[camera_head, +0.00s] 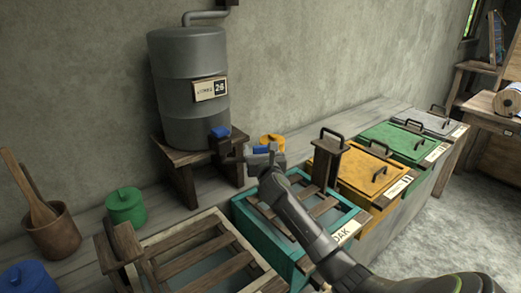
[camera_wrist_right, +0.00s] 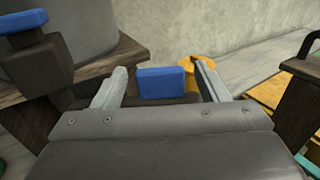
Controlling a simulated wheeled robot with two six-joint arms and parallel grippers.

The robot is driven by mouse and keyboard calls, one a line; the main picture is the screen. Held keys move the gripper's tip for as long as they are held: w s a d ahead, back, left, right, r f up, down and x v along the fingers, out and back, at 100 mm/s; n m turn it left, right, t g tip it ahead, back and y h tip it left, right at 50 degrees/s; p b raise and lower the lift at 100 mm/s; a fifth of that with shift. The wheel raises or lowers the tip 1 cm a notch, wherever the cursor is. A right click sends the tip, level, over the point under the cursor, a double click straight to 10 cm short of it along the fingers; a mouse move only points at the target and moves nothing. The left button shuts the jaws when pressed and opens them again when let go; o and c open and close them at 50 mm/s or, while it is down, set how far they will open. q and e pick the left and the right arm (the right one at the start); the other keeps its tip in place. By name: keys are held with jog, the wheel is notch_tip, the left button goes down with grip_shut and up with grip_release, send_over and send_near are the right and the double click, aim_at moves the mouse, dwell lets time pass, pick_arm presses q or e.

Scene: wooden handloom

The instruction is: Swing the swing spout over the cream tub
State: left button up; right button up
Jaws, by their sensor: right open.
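The swing spout (camera_head: 236,158) is a dark arm low on the grey tank (camera_head: 188,95). It points right, its outer end near the back of the teal tub (camera_head: 244,212). A blue tab on the spout (camera_head: 260,149) shows between my fingers; it also shows in the right wrist view (camera_wrist_right: 163,83). My right gripper (camera_head: 262,158) is open around this tab, with visible gaps on both sides in the wrist view (camera_wrist_right: 157,68). The cream tub (camera_head: 187,222), with a slatted wooden rack, stands at the front, left of the teal tub. My left gripper is out of view.
A second blue handle (camera_head: 220,132) sits on the tank's tap. The tank stands on a wooden stool (camera_head: 178,158). A yellow pot (camera_head: 273,141) stands behind the spout. Yellow (camera_head: 352,178), green and grey lidded bins line the right. A green pot (camera_head: 125,206) stands left.

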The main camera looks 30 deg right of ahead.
jog(key=shift+w+d, duration=0.25)
jog(key=shift+w, duration=0.35)
jog(key=c, duration=1.4)
